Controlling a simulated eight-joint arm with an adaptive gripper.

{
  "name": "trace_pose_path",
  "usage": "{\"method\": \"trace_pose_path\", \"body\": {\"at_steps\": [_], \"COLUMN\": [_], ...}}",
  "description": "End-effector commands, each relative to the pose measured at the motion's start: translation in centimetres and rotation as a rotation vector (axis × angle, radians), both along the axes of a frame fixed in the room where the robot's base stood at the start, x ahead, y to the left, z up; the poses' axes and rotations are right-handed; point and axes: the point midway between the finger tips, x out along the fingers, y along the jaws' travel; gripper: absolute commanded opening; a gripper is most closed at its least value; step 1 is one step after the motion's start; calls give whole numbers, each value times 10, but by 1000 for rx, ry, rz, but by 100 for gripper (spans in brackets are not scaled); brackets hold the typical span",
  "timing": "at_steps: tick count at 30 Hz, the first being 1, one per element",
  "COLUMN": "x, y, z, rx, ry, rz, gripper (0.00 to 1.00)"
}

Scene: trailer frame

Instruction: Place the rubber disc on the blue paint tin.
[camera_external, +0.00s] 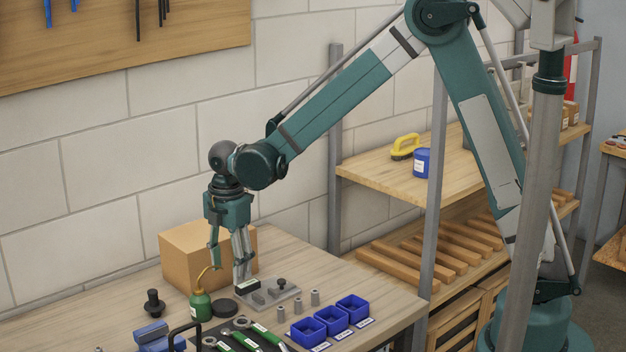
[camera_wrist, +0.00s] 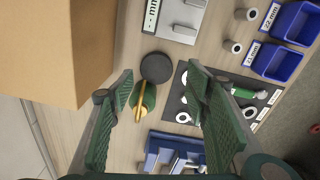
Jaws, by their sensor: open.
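The rubber disc (camera_external: 224,307) is black, round and flat. It lies on the workbench just right of a green oil can (camera_external: 200,305). The disc also shows in the wrist view (camera_wrist: 157,67), above the oil can and between my finger lines. The blue paint tin (camera_external: 422,163) stands upright on the upper wooden shelf to the right, with a pale label; it is not in the wrist view. My gripper (camera_external: 227,277) points down above the bench near the disc and oil can. Its two fingers are apart and nothing is between them in its grasp; it also shows in the wrist view (camera_wrist: 160,88).
A cardboard box (camera_external: 207,255) stands behind my gripper. A metal plate (camera_external: 268,297) with small parts lies right of the disc, and blue bins (camera_external: 331,319) stand farther right. Green-handled wrenches (camera_external: 267,335) and a blue vise (camera_external: 158,338) are in front. A yellow-handled brush (camera_external: 405,147) lies near the tin.

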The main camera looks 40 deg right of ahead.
Motion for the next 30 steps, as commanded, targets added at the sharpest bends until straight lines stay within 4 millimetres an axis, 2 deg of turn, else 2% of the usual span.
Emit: {"method": "trace_pose_path", "body": {"at_steps": [3,9,23,30], "x": [3,5,5,5], "y": [11,20,21,21], "z": [-14,-26,-29,-45], "rx": [-7,-13,-14,-14], "ry": [14,25,28,28], "rz": [44,86,92,92], "gripper": [47,47,47,47]}}
